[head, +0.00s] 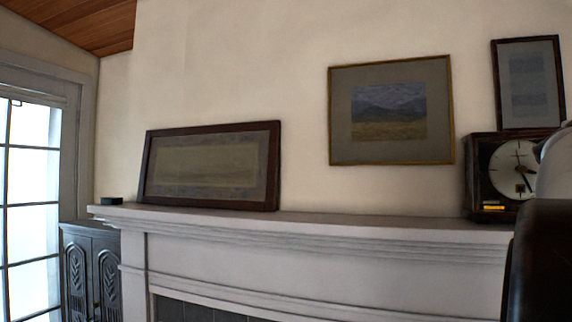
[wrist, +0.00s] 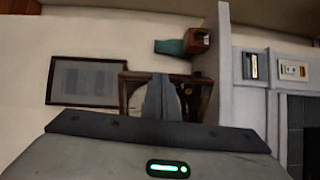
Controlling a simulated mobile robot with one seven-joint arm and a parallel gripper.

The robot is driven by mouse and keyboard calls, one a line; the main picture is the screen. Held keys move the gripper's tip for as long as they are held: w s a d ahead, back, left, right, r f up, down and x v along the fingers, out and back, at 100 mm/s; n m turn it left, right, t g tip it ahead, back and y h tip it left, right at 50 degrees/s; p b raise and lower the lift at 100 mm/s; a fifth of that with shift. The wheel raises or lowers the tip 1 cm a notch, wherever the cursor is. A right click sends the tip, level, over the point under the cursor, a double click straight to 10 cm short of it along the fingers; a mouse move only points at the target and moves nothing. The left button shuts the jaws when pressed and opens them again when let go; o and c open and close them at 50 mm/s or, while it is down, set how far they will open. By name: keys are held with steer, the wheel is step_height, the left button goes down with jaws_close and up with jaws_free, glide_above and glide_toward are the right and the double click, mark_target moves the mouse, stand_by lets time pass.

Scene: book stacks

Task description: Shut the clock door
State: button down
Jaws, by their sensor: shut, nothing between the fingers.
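The clock (head: 478,180) is a dark wooden case with a round white dial and black hands. It stands at the right end of the mantel in the head view, its right side hidden behind my arm. In the wrist view its dark brown frame (wrist: 124,92) shows sideways beyond my gripper, with part of the pale dial beside the fingers. I cannot tell how far its door stands open. My gripper (wrist: 162,82) is shut and empty, its grey fingers overlapping the clock in the wrist view; contact is unclear. The fingers are not visible in the head view.
The white mantel (head: 330,222) is clear left of the clock up to a leaning dark-framed picture (head: 272,195). A gold-framed picture (head: 390,75) and a smaller one (head: 527,52) are on the wall. A wooden box (wrist: 197,42) and teal object (wrist: 170,46) show beyond the clock.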

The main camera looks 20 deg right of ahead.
steer(key=w+d+n+t+y+p, duration=0.1)
steer(key=w+d+p, duration=0.2)
steer(key=d+p, duration=0.8)
steer(key=shift+w+t+p, duration=0.3)
steer(key=shift+t+p, duration=0.1)
steer(key=shift+p, duration=0.9)
steer(key=shift+f, duration=0.1)
